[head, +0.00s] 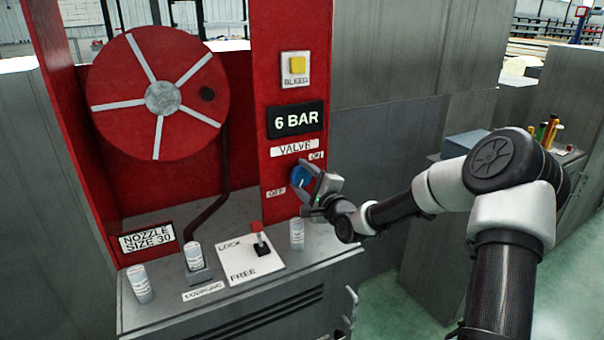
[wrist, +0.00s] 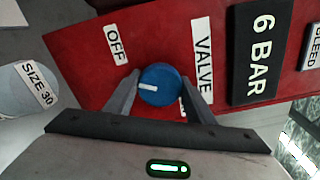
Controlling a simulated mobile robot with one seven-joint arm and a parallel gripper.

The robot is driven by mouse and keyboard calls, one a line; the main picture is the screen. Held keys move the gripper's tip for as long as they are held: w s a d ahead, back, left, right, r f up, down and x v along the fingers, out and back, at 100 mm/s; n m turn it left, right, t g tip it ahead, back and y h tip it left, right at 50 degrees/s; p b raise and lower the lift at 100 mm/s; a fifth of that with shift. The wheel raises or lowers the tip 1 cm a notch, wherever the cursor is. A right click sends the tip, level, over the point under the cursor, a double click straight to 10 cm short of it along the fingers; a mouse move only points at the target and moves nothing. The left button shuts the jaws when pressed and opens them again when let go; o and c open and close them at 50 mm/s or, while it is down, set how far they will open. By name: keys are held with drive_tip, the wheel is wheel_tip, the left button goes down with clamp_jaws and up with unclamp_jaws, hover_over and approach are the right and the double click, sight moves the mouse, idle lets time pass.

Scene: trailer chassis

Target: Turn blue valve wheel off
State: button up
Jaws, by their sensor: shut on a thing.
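The blue valve wheel (head: 300,177) sits on the red panel below the VALVE sign (head: 295,148). The OFF label (head: 275,193) is at its lower left and the ON label (head: 316,155) at its upper right. My gripper (head: 308,182) is shut on the wheel from the front right. In the wrist view the wheel (wrist: 162,84) is between my two fingers, and its white mark points left. The OFF label (wrist: 116,45) is above left of the wheel there. A small white label by the right finger is mostly hidden.
A 6 BAR display (head: 296,119) and a yellow BLEED button (head: 297,65) are above the wheel. Below are a LOCK/FREE lever (head: 261,243) and several grey cylinders, one (head: 297,234) close under my gripper. A red hose reel (head: 160,92) is at left.

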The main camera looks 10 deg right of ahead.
drive_tip(key=m, duration=0.4)
drive_tip(key=shift+m+p, duration=0.3)
drive_tip(key=shift+p, duration=0.05)
idle(0.4)
drive_tip(key=o, duration=1)
drive_tip(key=shift+o, duration=0.2)
drive_tip(key=shift+s, duration=0.1)
drive_tip(key=v, duration=1.7)
drive_tip(key=shift+s, duration=0.15)
